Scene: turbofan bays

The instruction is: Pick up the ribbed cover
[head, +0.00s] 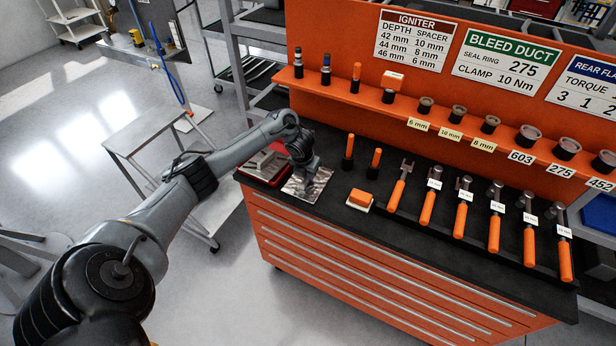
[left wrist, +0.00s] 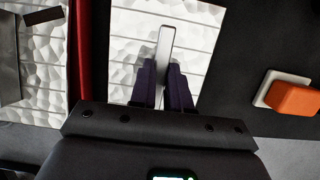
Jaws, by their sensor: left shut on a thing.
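The ribbed cover (head: 322,182) is a silvery, dimpled square sheet crossed by thin ridges, at the left end of the dark bench top. In the left wrist view the cover (left wrist: 132,45) has an upright grey bar (left wrist: 165,45) in its middle. My left gripper (head: 307,180) is over the cover. In the left wrist view its dark fingers (left wrist: 163,78) are shut on this bar, one on each side. The gripper body hides the near part of the cover. I cannot tell whether the cover is touching the bench. My right gripper is not in view.
A red tray (head: 249,179) is close on the left of the cover; it holds a similar metallic piece (left wrist: 45,55). An orange block on a white pad (head: 361,199) lies to the right. Orange-handled tools (head: 427,208) fill the bench's right. An orange shelf (head: 440,118) runs behind.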

